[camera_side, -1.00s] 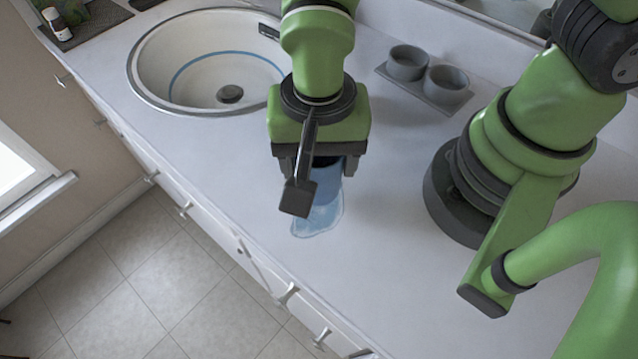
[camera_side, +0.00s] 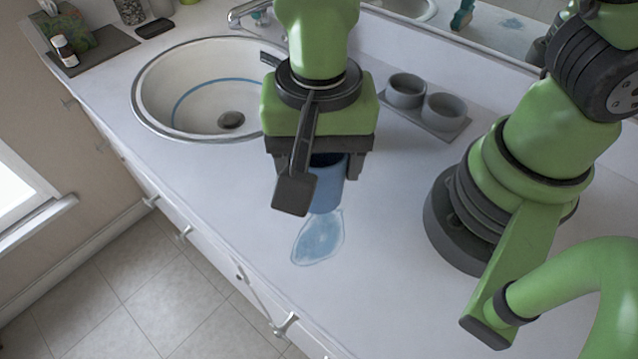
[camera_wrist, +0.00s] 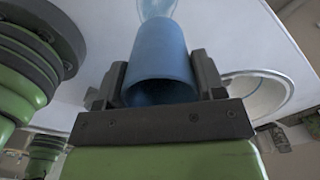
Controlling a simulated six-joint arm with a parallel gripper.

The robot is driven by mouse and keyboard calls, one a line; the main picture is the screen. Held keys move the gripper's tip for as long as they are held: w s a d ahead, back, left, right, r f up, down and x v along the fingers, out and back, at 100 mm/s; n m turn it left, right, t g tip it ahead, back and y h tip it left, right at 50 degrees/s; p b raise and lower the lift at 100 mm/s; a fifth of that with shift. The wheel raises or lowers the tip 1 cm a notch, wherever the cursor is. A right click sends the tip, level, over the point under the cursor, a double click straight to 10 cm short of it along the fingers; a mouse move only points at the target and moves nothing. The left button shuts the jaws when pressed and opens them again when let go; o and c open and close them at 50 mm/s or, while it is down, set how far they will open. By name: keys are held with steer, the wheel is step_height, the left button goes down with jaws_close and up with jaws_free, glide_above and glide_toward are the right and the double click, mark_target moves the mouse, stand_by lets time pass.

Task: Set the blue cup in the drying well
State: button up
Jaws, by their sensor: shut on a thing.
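The blue cup (camera_side: 327,192) hangs upright between the jaws of my gripper (camera_side: 322,172), above the counter; a dark wrist part hides some of it. In the wrist view the cup (camera_wrist: 160,62) fills the gap between the two dark fingers. A grey holder (camera_side: 426,122) with two round, open-topped wells, a far one (camera_side: 405,92) and a near one (camera_side: 444,113), lies on the counter right of my gripper. Which of them is the drying well, I cannot tell. Both look empty.
A pale blue puddle (camera_side: 318,238) lies on the white counter below the cup. A round sink (camera_side: 165,118) is to the left, with a tap (camera_side: 245,12) behind. A dark tray (camera_side: 108,52) with a bottle stands at the far left. Clear counter lies between puddle and holder.

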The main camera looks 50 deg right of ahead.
step_height(320, 180, up, 7)
steer(key=w+d+m, duration=0.6)
steer(key=w+d, duration=0.3)
steer(key=d, duration=0.5)
steer(key=s+d+m, duration=0.3)
steer(key=d+m, duration=0.4)
steer(key=d, duration=1.4)
steer(key=shift+m, duration=0.3)
steer(key=f, duration=0.5)
steer(key=shift+a, duration=0.25)
steer(key=shift+f, duration=2.95)
steer(key=shift+f, duration=0.1)
